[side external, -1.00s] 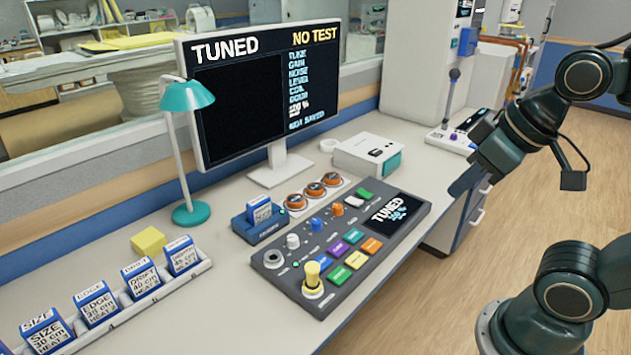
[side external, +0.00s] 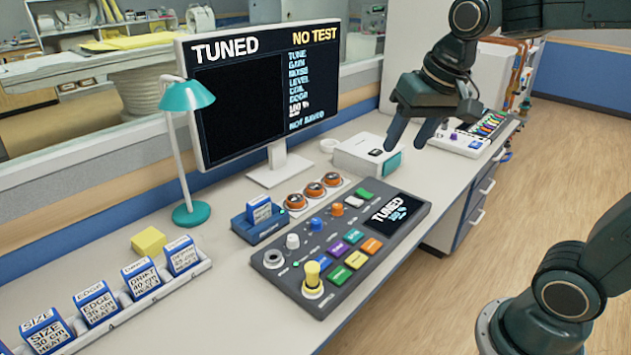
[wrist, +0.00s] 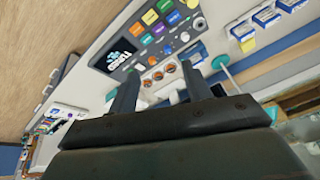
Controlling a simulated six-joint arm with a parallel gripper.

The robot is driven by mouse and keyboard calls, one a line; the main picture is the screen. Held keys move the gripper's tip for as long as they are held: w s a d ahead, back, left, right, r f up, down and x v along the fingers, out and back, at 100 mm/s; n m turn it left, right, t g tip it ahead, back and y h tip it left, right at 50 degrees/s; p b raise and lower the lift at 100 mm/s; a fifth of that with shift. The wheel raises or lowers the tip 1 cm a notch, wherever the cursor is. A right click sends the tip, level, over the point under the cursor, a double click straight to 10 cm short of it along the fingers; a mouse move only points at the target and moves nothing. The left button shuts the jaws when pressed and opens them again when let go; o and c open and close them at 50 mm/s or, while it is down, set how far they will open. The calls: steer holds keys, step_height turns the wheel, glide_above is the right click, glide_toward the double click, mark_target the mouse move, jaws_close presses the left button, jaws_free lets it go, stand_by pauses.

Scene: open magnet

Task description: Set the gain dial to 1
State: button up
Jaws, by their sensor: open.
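The dark control console (side external: 283,285) lies flat on the bench; it also shows in the wrist view (wrist: 182,42). It carries a white knob (side external: 293,241), a blue knob (side external: 316,224), an orange knob (side external: 337,209) and a taller yellow knob (side external: 312,272). Their labels are too small to read, so I cannot tell which is the gain dial or its setting. My gripper (side external: 404,147) is open and empty, fingers pointing down, above the bench behind and right of the console. Its two fingers (wrist: 163,92) show apart in the wrist view.
The monitor (side external: 240,95) reads TUNED and NO TEST. A white box (side external: 365,152) stands near my fingers. Orange round items (side external: 313,188), a blue cartridge holder (side external: 257,222), a teal lamp (side external: 190,214) and a cartridge tray (side external: 120,312) also occupy the bench. Floor is clear at right.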

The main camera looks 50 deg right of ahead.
steer(key=w+d+f+m+g, duration=0.1)
steer(key=w+d+f+m, duration=0.2)
steer(key=w, duration=0.6)
steer(key=m+g, duration=0.3)
steer(key=m, duration=0.7)
glide_above(338, 206)
step_height(338, 206, down, 16)
steer(key=shift+w+f, duration=0.1)
steer(key=shift+f, duration=0.35)
steer(key=shift+f, duration=0.1)
step_height(338, 206, down, 14)
steer(key=shift+r, duration=0.25)
steer(key=c, duration=1)
